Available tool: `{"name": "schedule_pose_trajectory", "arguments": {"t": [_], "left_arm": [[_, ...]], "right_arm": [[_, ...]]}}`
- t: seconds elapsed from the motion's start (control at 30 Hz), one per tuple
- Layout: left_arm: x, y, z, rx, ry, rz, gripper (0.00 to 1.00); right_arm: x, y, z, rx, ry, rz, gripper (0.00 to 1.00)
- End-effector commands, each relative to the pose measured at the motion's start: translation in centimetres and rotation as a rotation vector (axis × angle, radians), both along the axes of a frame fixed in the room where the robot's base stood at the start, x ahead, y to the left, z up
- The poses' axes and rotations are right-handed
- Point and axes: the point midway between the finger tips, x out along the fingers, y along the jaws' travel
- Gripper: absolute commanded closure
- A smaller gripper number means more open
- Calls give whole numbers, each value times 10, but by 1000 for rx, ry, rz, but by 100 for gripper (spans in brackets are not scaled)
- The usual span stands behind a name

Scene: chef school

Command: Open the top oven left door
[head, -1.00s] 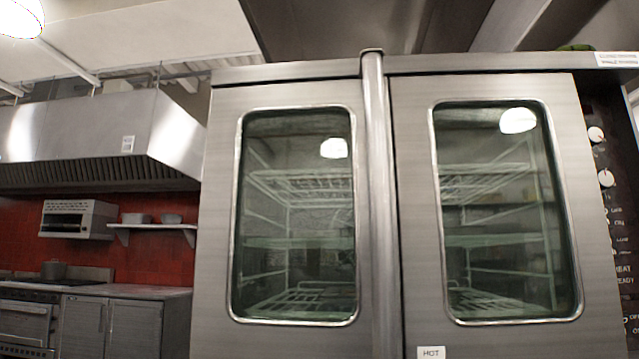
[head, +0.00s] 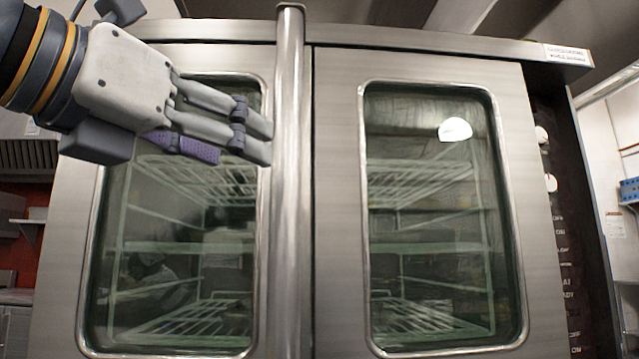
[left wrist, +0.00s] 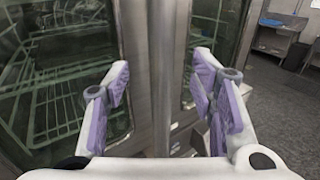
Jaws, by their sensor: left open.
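The top oven's left door (head: 65,240) is shut, with a tall glass window in a steel frame. A vertical steel handle bar (head: 292,190) runs along its right edge, beside the right door (head: 535,230). My left gripper (head: 266,138) is in front of the left door's upper window, with fingertips just left of the bar in the head view. In the left wrist view my left gripper (left wrist: 163,78) is open, and the bar (left wrist: 165,55) stands between its purple-padded fingers. I cannot tell whether either finger touches it. My right gripper is not in view.
Wire racks (head: 430,180) show through the glass. A dark control panel with knobs (head: 550,182) is right of the doors. The left wrist view shows open floor (left wrist: 270,95) and a steel counter (left wrist: 275,40) at the right.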

Motion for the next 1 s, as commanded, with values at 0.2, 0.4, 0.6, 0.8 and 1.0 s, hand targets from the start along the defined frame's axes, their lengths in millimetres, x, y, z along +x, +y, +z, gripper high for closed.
{"name": "schedule_pose_trajectory", "arguments": {"t": [0.2,0.4,0.6,0.8,1.0], "left_arm": [[20,-16,3,-4,-2,-3,49],[64,-46,2,-3,-3,-3,49],[91,-64,3,-3,-6,-2,49],[97,-68,3,-3,-6,-2,49],[97,-67,3,-2,-7,-2,62]], "right_arm": [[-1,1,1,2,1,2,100],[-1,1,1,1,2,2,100],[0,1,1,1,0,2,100],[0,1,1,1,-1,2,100],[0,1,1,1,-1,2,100]]}}
